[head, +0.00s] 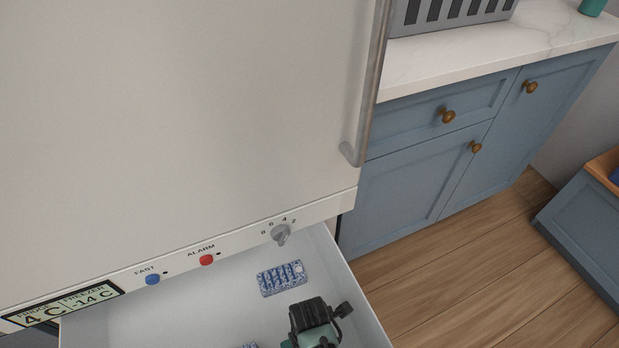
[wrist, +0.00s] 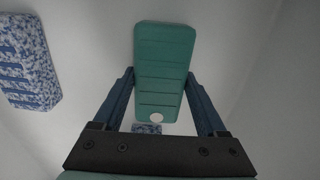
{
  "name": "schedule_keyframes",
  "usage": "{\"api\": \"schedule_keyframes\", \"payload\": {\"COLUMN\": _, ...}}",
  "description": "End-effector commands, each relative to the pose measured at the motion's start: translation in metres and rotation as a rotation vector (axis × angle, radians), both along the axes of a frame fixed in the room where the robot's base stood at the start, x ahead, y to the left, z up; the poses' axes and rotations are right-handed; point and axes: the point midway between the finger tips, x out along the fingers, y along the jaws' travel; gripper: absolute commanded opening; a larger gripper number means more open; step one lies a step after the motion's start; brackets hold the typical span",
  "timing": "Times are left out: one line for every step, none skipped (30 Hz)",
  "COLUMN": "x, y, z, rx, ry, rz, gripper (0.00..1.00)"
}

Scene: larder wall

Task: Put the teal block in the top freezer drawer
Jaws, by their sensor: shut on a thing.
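The teal block (wrist: 165,60) is long and grooved, with a pale round spot at its near end. In the wrist view it lies between the two blue fingers of my gripper (wrist: 161,74), which is shut on it. In the head view my gripper (head: 312,320) is low in the picture, over the inside of the pulled-out top freezer drawer (head: 345,285). The block cannot be told apart there. Whether the block touches the drawer floor is not clear.
A blue-and-white speckled block (head: 281,278) lies in the drawer, also in the wrist view (wrist: 27,62). Another speckled piece (head: 247,345) shows at the bottom edge. The drawer's side wall is close to my gripper. The fridge door (head: 180,110) above is shut.

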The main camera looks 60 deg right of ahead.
Motion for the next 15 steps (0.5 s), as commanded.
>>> {"api": "schedule_keyframes", "payload": {"x": 0.0004, "y": -0.0003, "z": 0.0012, "rx": -0.001, "ry": -0.001, "rz": 0.000, "gripper": 0.00}}
{"api": "schedule_keyframes", "payload": {"x": 0.0004, "y": -0.0003, "z": 0.0011, "rx": -0.001, "ry": -0.001, "rz": 0.000, "gripper": 0.00}}
{"api": "schedule_keyframes", "payload": {"x": 0.0004, "y": -0.0001, "z": 0.0004, "rx": -0.001, "ry": -0.001, "rz": 0.000, "gripper": 0.00}}
{"api": "schedule_keyframes", "payload": {"x": 0.0004, "y": -0.0001, "z": -0.0005, "rx": -0.001, "ry": -0.001, "rz": 0.000, "gripper": 0.00}}
{"api": "schedule_keyframes", "payload": {"x": 0.0004, "y": -0.0001, "z": -0.0016, "rx": -0.001, "ry": -0.001, "rz": 0.000, "gripper": 0.00}}
{"api": "schedule_keyframes", "payload": {"x": 0.0004, "y": 0.0000, "z": -0.0030, "rx": 0.000, "ry": 0.000, "rz": 0.000, "gripper": 0.00}}
{"api": "schedule_keyframes", "payload": {"x": 0.0000, "y": 0.0001, "z": -0.0023, "rx": 0.000, "ry": 0.000, "rz": 0.000, "gripper": 0.80}}
{"api": "schedule_keyframes", "payload": {"x": 0.0000, "y": 0.0001, "z": -0.0020, "rx": 0.000, "ry": 0.000, "rz": 0.000, "gripper": 0.85}}
{"api": "schedule_keyframes", "payload": {"x": 0.0000, "y": 0.0001, "z": -0.0020, "rx": 0.000, "ry": 0.000, "rz": 0.000, "gripper": 0.92}}
{"api": "schedule_keyframes", "payload": {"x": 0.0000, "y": 0.0002, "z": -0.0020, "rx": 0.001, "ry": 0.001, "rz": 0.000, "gripper": 0.98}}
{"api": "schedule_keyframes", "payload": {"x": -0.0001, "y": 0.0003, "z": -0.0020, "rx": 0.001, "ry": 0.001, "rz": 0.000, "gripper": 1.00}}
{"api": "schedule_keyframes", "payload": {"x": -0.0001, "y": 0.0003, "z": -0.0020, "rx": 0.001, "ry": 0.001, "rz": 0.000, "gripper": 1.00}}
{"api": "schedule_keyframes", "payload": {"x": -0.0001, "y": 0.0002, "z": -0.0020, "rx": 0.001, "ry": 0.001, "rz": 0.000, "gripper": 1.00}}
{"api": "schedule_keyframes", "payload": {"x": -0.0002, "y": 0.0003, "z": -0.0020, "rx": 0.001, "ry": 0.001, "rz": 0.000, "gripper": 1.00}}
{"api": "schedule_keyframes", "payload": {"x": -0.0002, "y": 0.0003, "z": -0.0020, "rx": 0.001, "ry": 0.001, "rz": 0.000, "gripper": 1.00}}
